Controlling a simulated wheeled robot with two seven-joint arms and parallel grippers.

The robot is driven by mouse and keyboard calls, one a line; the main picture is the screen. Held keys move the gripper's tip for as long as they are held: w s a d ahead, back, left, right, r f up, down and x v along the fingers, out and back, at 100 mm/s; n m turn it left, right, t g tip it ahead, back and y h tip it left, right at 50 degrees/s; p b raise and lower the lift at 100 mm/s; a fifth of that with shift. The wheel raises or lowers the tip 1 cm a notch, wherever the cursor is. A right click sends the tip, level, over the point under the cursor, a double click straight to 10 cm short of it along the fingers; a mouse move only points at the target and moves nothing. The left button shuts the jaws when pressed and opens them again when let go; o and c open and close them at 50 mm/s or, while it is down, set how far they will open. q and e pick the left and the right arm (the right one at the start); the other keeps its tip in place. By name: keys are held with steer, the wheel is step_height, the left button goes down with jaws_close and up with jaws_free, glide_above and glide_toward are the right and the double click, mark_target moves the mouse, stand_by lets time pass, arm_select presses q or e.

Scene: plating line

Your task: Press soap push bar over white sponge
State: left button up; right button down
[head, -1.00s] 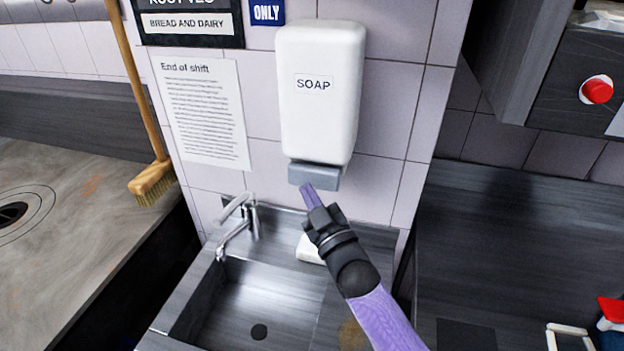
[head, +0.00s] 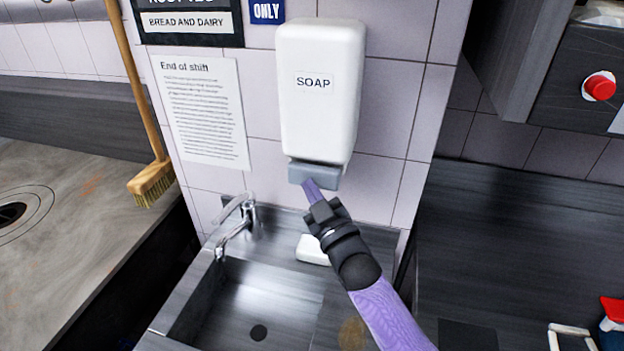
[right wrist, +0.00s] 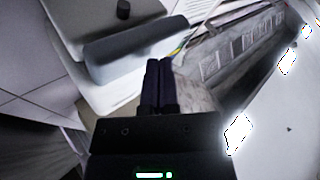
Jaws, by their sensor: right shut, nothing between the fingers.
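The white soap dispenser (head: 320,90) hangs on the tiled wall, with a grey push bar (head: 316,174) at its bottom. The bar also shows in the right wrist view (right wrist: 135,48). A white sponge (head: 312,250) lies on the sink's back ledge below the dispenser, partly hidden by my right arm. My right gripper (head: 310,186) is shut and empty. Its fingertips are at the bar's lower front edge in the head view; I cannot tell whether they touch it. In the right wrist view the closed fingers (right wrist: 159,75) appear beside the bar. My left gripper is not in view.
A metal sink (head: 250,305) with a faucet (head: 238,225) lies below the dispenser. A broom (head: 150,120) leans at the left near a worktop (head: 70,200). A dark counter (head: 520,240) and a red button (head: 600,87) are at the right.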

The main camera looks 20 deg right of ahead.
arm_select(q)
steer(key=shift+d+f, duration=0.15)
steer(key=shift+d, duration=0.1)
arm_select(e)
steer(key=shift+w+d, duration=0.1)
steer(key=shift+w, duration=0.1)
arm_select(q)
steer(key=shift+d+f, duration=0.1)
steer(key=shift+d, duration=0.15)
arm_select(e)
steer(key=shift+w+d, duration=0.1)
arm_select(q)
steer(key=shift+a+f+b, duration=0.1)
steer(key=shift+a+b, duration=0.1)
steer(key=shift+b, duration=0.15)
arm_select(e)
steer(key=shift+w+d, duration=0.1)
steer(key=shift+w, duration=0.05)
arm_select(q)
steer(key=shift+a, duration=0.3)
arm_select(e)
steer(key=shift+s+a+p, duration=0.2)
steer(key=shift+s+p, duration=0.1)
steer(key=shift+p, duration=0.05)
steer(key=shift+s+a+p, duration=0.4)
steer(key=shift+s+p, duration=0.1)
steer(key=shift+s, duration=0.05)
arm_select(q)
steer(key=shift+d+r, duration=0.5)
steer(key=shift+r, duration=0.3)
